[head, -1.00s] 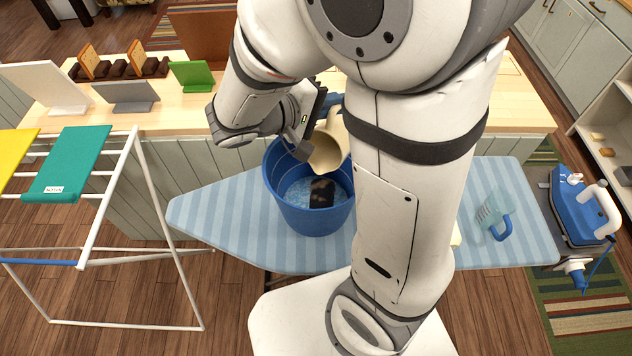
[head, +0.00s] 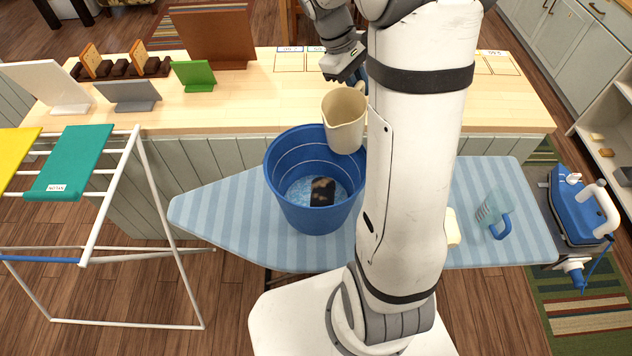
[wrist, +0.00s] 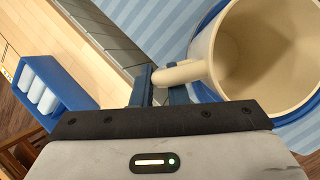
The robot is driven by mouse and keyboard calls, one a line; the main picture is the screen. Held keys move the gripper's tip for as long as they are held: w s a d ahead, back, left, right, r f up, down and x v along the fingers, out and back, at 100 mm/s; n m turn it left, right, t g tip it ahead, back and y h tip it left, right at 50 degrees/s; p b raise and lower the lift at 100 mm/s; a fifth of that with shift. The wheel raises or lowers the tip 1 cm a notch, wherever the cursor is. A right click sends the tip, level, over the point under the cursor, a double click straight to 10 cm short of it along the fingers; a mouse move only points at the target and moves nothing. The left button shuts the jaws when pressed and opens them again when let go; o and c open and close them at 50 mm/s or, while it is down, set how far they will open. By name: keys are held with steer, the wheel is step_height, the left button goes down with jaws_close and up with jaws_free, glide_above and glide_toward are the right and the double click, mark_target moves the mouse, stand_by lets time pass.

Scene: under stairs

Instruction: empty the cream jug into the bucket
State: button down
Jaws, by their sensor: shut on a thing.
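The cream jug (head: 344,122) is held nearly upright, slightly tilted, above the back right rim of the blue bucket (head: 300,212). My gripper (wrist: 172,97) is shut on the jug's handle in the wrist view; in the head view my arm hides most of it. The jug (wrist: 262,62) shows its open mouth in the wrist view, and its inside looks empty. The bucket stands on the ironing board and holds bluish-white contents with a dark and tan piece (head: 322,191) in it.
The striped ironing board (head: 222,205) also bears a clear blue-handled cup (head: 494,217) and a pale yellow block (head: 452,228) at right. A blue iron (head: 577,207) stands at its right end. A wooden counter (head: 260,98) lies behind, a drying rack (head: 135,190) at left.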

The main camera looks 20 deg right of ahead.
steer(key=shift+n+g+y, duration=0.3)
steer(key=shift+g+y, duration=0.4)
steer(key=shift+y, duration=0.1)
steer(key=r, duration=0.2)
steer(key=w+d+r, duration=0.1)
steer(key=r, duration=0.1)
steer(key=shift+w+d, duration=0.1)
stand_by(0.4)
